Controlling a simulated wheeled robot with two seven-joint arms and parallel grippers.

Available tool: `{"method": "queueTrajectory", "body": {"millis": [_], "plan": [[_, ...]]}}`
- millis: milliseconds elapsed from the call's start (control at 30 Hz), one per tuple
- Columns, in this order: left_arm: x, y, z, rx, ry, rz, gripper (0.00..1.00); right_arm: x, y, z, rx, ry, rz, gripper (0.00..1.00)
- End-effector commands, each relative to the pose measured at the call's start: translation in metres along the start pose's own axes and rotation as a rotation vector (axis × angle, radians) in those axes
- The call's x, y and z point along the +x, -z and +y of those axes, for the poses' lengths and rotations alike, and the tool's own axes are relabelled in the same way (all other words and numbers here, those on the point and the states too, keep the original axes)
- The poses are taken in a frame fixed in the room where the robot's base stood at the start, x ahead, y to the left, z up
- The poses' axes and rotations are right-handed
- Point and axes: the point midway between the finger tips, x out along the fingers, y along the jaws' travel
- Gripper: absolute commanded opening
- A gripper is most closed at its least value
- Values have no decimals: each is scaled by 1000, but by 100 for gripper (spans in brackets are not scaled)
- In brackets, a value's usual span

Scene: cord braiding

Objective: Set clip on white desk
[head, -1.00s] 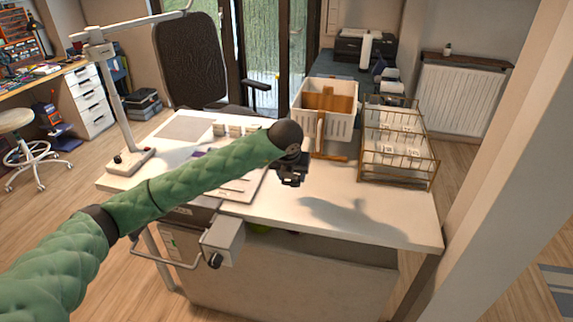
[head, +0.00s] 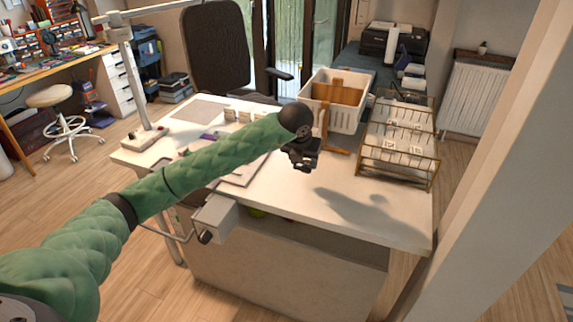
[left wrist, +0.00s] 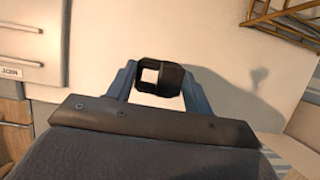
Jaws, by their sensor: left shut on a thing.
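My left gripper (head: 304,160) is over the white desk (head: 290,205), at the end of the green padded arm. In the left wrist view the left gripper (left wrist: 158,82) is shut on a dark clip (left wrist: 160,77) with a square opening. The clip is between the two grey-blue fingers. The white desk (left wrist: 120,30) shows beyond it, and a shadow falls on the desk to the right. The clip looks held above the surface; the exact height cannot be told. My right gripper is not in view.
A white crate (head: 340,115) with a wooden board stands behind the gripper. A brass wire rack (head: 398,165) stands at the right rear. A lamp base (head: 147,138) is at the left. The front right of the desk is clear.

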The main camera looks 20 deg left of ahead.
Motion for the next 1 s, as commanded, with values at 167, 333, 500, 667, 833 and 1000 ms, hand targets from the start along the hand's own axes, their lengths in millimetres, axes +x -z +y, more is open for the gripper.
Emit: {"method": "queueTrajectory", "body": {"millis": [167,333,500,667,833,1000], "plan": [[23,-6,32,-3,-2,3,30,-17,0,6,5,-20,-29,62],[41,-11,53,-2,0,1,30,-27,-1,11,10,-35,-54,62],[49,-12,61,0,1,0,30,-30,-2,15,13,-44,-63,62],[58,-8,62,0,0,1,30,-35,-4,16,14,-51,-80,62],[79,1,62,-1,0,3,30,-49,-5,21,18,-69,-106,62],[86,4,62,0,0,-1,30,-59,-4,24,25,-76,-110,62]]}}
